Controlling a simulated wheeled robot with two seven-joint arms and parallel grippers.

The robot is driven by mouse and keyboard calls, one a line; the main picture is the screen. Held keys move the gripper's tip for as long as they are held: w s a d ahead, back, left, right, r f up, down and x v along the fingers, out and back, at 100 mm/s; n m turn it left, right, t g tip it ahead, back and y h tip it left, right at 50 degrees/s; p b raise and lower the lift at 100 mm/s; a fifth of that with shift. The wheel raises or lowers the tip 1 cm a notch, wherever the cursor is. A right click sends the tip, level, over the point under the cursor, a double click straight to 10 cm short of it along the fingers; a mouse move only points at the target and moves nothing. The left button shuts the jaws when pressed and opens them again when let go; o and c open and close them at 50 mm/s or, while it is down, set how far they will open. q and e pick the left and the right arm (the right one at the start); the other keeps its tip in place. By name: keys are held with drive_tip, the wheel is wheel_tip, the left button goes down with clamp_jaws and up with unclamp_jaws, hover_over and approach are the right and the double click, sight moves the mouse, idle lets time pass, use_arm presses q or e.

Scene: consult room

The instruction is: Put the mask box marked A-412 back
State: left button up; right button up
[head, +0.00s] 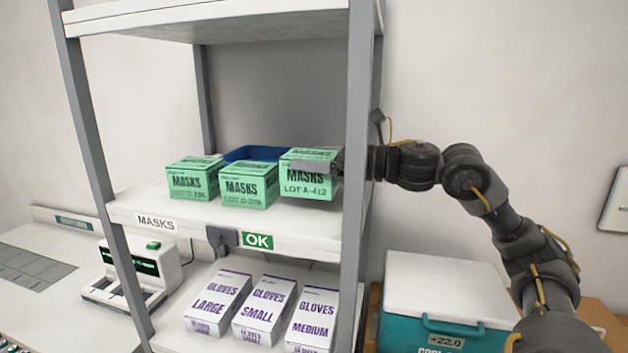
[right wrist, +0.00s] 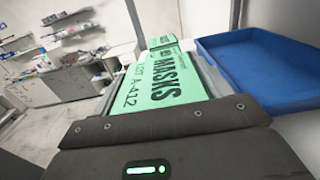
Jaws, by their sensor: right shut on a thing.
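The green mask box marked A-412 (head: 311,187) is at the right end of the middle shelf (head: 297,231), which is labelled MASKS. My right gripper (head: 318,167) reaches in from the right past the shelf post and is shut on this box near its top. In the right wrist view the box (right wrist: 150,82) fills the space beyond my gripper (right wrist: 165,125), with its lot text readable. Whether its underside touches the shelf I cannot tell. My left gripper is not in view.
Two more green mask boxes (head: 194,180) (head: 247,187) stand to the left. A blue tray (head: 255,153) lies behind the boxes. A grey post (head: 357,150) stands close to my right wrist. Glove boxes (head: 264,309) fill the lower shelf. A teal cooler (head: 447,300) is at lower right.

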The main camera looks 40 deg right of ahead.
sight(314, 176)
drive_tip(key=shift+f, duration=1.25)
drive_tip(key=shift+d+f, duration=0.1)
drive_tip(key=shift+f, duration=0.45)
drive_tip(key=o, duration=1.1)
drive_tip(key=shift+f, duration=0.1)
